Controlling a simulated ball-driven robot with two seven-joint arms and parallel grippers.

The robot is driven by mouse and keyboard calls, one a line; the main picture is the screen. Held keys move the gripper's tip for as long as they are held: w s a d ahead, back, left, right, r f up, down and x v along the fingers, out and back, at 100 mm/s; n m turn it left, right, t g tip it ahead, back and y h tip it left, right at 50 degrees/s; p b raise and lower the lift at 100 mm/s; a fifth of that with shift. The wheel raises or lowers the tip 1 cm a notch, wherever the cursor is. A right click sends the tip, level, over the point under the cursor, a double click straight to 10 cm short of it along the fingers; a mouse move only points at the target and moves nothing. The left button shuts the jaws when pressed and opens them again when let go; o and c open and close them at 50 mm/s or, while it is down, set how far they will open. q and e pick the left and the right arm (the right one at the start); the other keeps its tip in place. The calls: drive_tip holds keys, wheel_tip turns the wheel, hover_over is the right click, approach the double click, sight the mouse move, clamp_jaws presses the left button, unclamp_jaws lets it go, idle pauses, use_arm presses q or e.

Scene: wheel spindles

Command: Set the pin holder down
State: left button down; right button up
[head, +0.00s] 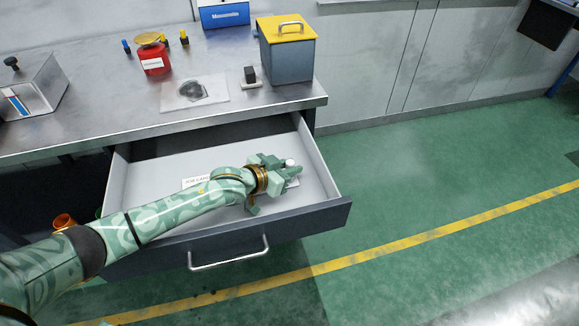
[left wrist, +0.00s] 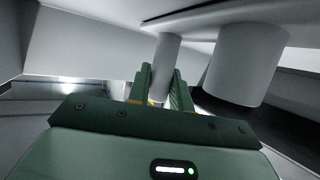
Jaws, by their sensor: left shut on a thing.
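My left gripper (head: 285,170) is inside the open drawer (head: 150,205), near its right side. It is shut on the pin holder, which shows in the head view only as a small white piece (head: 290,163) at the fingertips. In the left wrist view the fingers (left wrist: 163,88) close around a slim grey cylinder (left wrist: 167,60) of it. A wider grey cylinder (left wrist: 245,65) stands beside that, and both meet a pale plate along the picture's top. I cannot tell whether the holder touches the drawer floor. My right gripper is not in view.
A white label (head: 195,182) lies in the drawer, partly behind my forearm. The drawer's front right is bare.

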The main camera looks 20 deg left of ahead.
use_arm(q)
drive_tip(key=c, duration=1.3)
unclamp_jaws()
drive_tip(key=shift+f, duration=0.15)
drive_tip(key=shift+o, duration=0.2)
drive_tip(key=shift+s+a+r+p, duration=0.2)
drive_tip(key=shift+r+p, duration=0.1)
drive_tip(key=shift+r, duration=0.1)
drive_tip(key=p+v, duration=0.3)
drive_tip(key=v, duration=0.3)
drive_tip(key=shift+r, duration=0.1)
drive_tip(key=shift+s+a, duration=0.2)
drive_tip(key=shift+s, duration=0.2)
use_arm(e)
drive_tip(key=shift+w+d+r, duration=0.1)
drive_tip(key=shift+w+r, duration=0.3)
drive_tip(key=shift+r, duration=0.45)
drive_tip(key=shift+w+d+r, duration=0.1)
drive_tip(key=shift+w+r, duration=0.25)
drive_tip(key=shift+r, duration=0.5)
